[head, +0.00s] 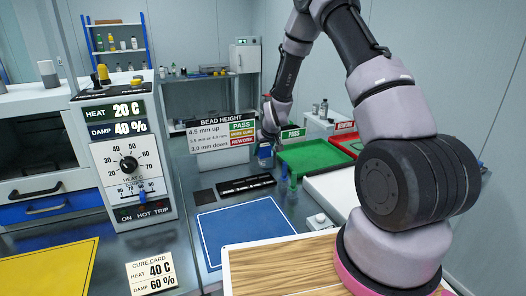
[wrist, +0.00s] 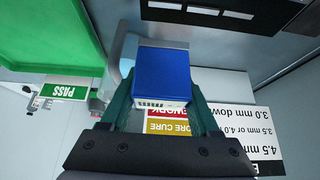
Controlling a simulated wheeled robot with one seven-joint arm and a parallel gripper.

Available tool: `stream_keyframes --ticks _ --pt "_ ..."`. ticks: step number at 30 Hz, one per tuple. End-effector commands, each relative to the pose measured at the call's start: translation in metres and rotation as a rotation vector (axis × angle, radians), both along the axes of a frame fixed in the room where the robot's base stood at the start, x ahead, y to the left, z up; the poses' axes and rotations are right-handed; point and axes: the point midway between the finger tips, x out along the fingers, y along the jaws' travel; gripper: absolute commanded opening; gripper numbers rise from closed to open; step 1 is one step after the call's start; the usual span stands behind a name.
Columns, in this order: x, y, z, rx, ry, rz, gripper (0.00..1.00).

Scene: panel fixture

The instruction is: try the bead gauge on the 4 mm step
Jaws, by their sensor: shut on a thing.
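My gripper (wrist: 160,78) has its two teal fingers shut on a blue block (wrist: 160,72) in the wrist view. The block has a pale lower edge with small print, and a grey curved piece shows beside it on the left. I cannot tell for sure that it is the bead gauge. In the head view the blue block (head: 265,151) is small and partly hidden, in front of the bead height sign (head: 222,142). A black strip with pale marks (head: 246,184) lies on the bench. It also shows at the top of the wrist view (wrist: 215,12). I cannot read a 4 mm mark on it.
A green PASS tray (head: 305,158) and a red REWORK tray (head: 346,144) stand right of the sign. A blue mat (head: 243,232) lies clear in front. The heat and damp panel (head: 128,160) stands at left, with a cure card (head: 151,275) near it.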

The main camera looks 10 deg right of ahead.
Motion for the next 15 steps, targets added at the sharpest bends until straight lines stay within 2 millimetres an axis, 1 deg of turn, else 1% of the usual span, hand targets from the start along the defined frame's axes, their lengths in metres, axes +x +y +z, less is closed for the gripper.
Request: stream_keyframes --ticks 2,7,15 --pt "0.000 0.000 0.000 -0.001 -0.001 0.002 0.00" --pt "0.000 0.000 -0.009 -0.001 0.000 0.001 0.00" --pt "-0.001 0.000 -0.035 0.000 0.002 0.000 0.00"
